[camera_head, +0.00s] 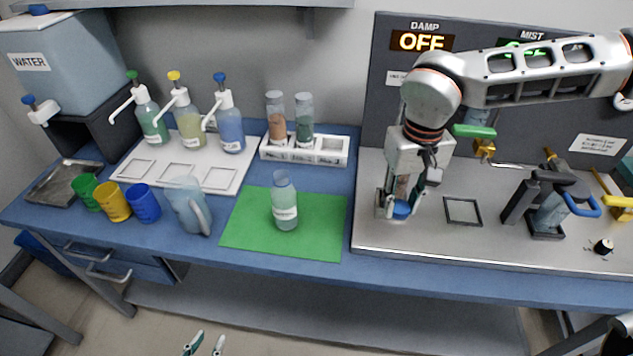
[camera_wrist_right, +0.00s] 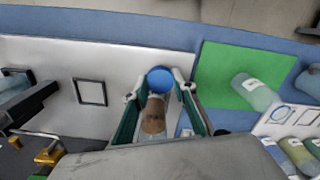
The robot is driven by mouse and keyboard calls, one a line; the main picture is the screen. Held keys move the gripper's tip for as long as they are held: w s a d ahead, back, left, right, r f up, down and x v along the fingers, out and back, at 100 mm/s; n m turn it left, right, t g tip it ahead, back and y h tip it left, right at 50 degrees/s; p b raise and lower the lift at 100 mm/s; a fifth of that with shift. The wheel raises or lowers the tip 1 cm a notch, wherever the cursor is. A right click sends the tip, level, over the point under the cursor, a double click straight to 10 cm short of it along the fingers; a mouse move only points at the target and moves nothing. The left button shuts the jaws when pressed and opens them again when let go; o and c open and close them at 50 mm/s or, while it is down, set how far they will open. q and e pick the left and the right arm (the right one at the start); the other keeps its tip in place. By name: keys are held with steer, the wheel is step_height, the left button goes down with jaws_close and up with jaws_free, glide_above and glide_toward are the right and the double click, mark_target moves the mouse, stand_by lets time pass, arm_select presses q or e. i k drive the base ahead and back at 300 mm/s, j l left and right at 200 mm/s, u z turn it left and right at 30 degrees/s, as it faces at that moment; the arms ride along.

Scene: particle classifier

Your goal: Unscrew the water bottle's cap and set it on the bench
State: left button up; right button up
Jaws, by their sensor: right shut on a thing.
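The water bottle (camera_head: 286,212) stands upright on the green mat (camera_head: 325,235), translucent, with a white label and no cap visible on its neck. It also shows in the right wrist view (camera_wrist_right: 255,93). A round blue cap (camera_head: 402,209) sits between the fingertips of my right gripper (camera_head: 401,205), low over the steel plate; it shows in the right wrist view too (camera_wrist_right: 160,79). I cannot tell whether the cap touches the plate. My right gripper is shut on it. My left gripper (camera_head: 205,345) is at the bottom edge, empty, its fingertips apart.
A brown-filled vial (camera_wrist_right: 153,118) shows between my right fingers behind the cap. A square frame (camera_head: 463,210) and a clamp-like device (camera_head: 548,215) stand to the right on the plate. A pitcher (camera_head: 187,207), coloured cups, pump bottles and a vial rack (camera_head: 330,152) stand left and behind.

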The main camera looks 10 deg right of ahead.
mark_target(284, 203)
steer(key=j+u, duration=0.1)
steer(key=j, duration=0.3)
steer(key=i+j+u, duration=0.1)
steer(key=j, duration=0.35)
steer(key=i+j+u, duration=0.1)
steer(key=j, duration=0.3)
steer(key=i+j+u, duration=0.15)
steer(key=j, duration=0.25)
steer(key=k, duration=0.05)
